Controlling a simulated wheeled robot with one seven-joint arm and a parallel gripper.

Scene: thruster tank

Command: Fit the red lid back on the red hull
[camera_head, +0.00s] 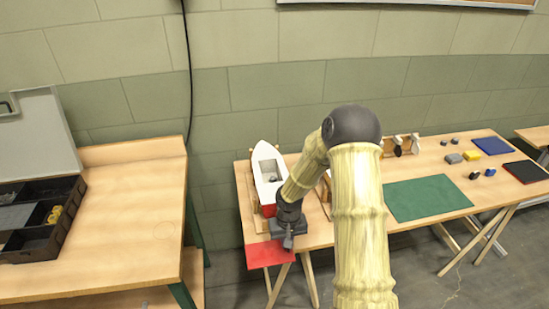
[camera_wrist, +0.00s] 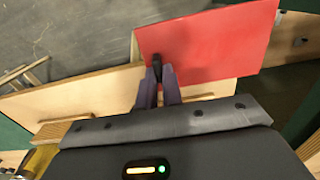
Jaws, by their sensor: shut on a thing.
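The red lid (camera_head: 268,254) is a flat red panel at the left front corner of the table, reaching past its front edge. In the wrist view the lid (camera_wrist: 215,42) spreads out ahead of my gripper (camera_wrist: 157,75), whose fingers are closed on a small dark grip at its near side. In the head view my gripper (camera_head: 288,241) is at the lid's right side. The red hull (camera_head: 267,176) has a white top with an opening and stands in a wooden cradle behind the lid. My arm hides part of its right side. I cannot make out the hull in the wrist view.
A wooden stand (camera_head: 402,147) is at the back. A separate bench (camera_head: 125,225) with a black case (camera_head: 38,225) stands left across a gap.

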